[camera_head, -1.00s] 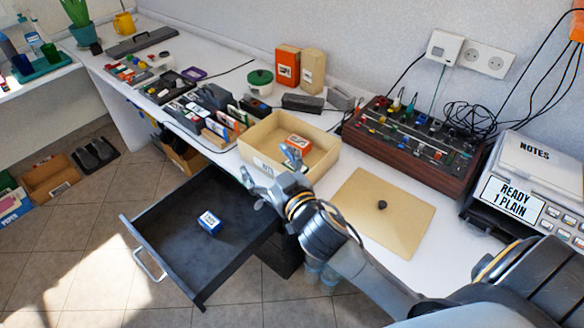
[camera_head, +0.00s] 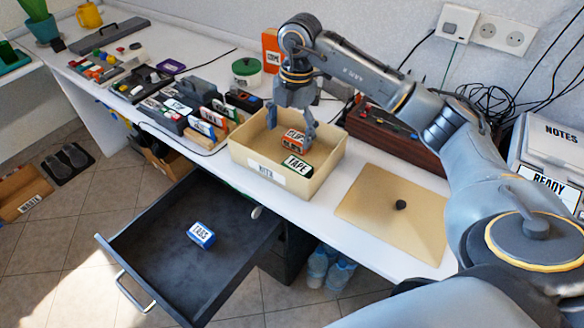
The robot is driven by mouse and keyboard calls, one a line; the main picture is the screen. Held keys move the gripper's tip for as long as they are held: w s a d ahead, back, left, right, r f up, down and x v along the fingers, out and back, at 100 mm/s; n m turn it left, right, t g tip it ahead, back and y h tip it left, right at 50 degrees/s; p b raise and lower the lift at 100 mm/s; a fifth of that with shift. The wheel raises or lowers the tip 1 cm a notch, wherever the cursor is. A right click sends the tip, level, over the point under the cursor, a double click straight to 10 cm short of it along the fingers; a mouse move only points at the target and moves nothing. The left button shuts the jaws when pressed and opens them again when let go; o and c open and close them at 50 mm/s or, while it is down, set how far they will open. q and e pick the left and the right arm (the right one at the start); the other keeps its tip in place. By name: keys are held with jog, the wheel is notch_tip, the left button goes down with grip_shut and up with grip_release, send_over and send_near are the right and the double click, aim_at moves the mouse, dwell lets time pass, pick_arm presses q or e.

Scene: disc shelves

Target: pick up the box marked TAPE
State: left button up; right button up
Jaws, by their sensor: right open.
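The dark box marked TAPE (camera_head: 297,164), with a green edge, lies in the open cream bin (camera_head: 250,174) on the desk, near the bin's front wall. An orange box (camera_head: 293,141), its label partly covered, lies just behind it in the bin. My right gripper (camera_head: 290,128) points down into the bin with its fingers apart, over and beside the orange box and behind the TAPE box. I cannot tell whether a finger touches the orange box. My left gripper is not in view.
A cream lid (camera_head: 385,212) with a dark knob lies flat to the right. A dark drawer (camera_head: 165,250) stands open below, holding a blue-white box (camera_head: 201,235). A wooden-sided panel (camera_head: 375,130) is behind my arm. Small boxes in racks (camera_head: 200,125) stand left of the bin.

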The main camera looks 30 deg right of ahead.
jog(key=d+m+h, duration=0.1)
jog(key=d, duration=0.2)
send_over(298, 164)
notch_tip(298, 164, down, 7)
jog(key=shift+s+d+f, duration=0.1)
jog(key=shift+f, duration=2.9)
jog(key=c, duration=0.9)
